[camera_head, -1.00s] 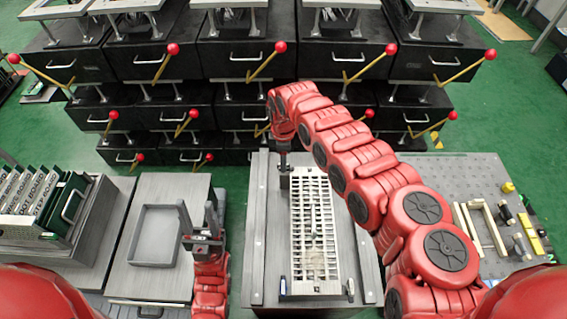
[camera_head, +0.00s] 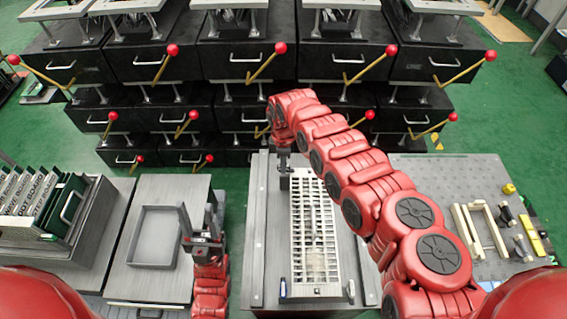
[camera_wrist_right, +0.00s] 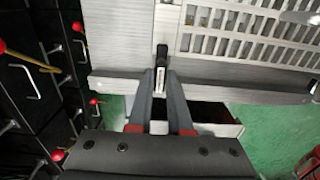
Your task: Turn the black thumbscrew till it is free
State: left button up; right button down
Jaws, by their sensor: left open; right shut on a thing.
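The black thumbscrew (camera_wrist_right: 161,56) stands at the edge of the slotted metal plate (camera_wrist_right: 245,45) in the right wrist view. My right gripper (camera_wrist_right: 161,76) is shut on it, with the fingertips closing around its near end. In the head view my right gripper (camera_head: 284,178) points down at the far left corner of the slotted plate (camera_head: 331,210), and the thumbscrew is hard to make out there. My left gripper (camera_head: 196,222) is open and empty, over the right side of the table with the grey tray.
A shallow grey tray (camera_head: 155,236) lies on the left table. Green boards (camera_head: 40,197) stand in a rack at the far left. Small dark fittings (camera_head: 283,288) sit at the plate's near corners. Loose parts (camera_head: 483,229) lie on the right table. Black drawer units stand behind.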

jog(key=shift+f, duration=0.1)
jog(key=n+b, duration=0.2)
jog(key=shift+f+n, duration=0.1)
jog(key=shift+n, duration=0.3)
jog(key=n+b, duration=0.2)
jog(key=n, duration=0.3)
jog(key=shift+b, duration=0.35)
jog(key=n+b, duration=0.2)
jog(key=n, duration=0.3)
jog(key=shift+n, duration=0.4)
jog(key=shift+n+b, duration=0.65)
jog(key=shift+n, duration=1.35)
jog(key=c, duration=0.8)
grip_release()
jog(key=shift+c, duration=0.2)
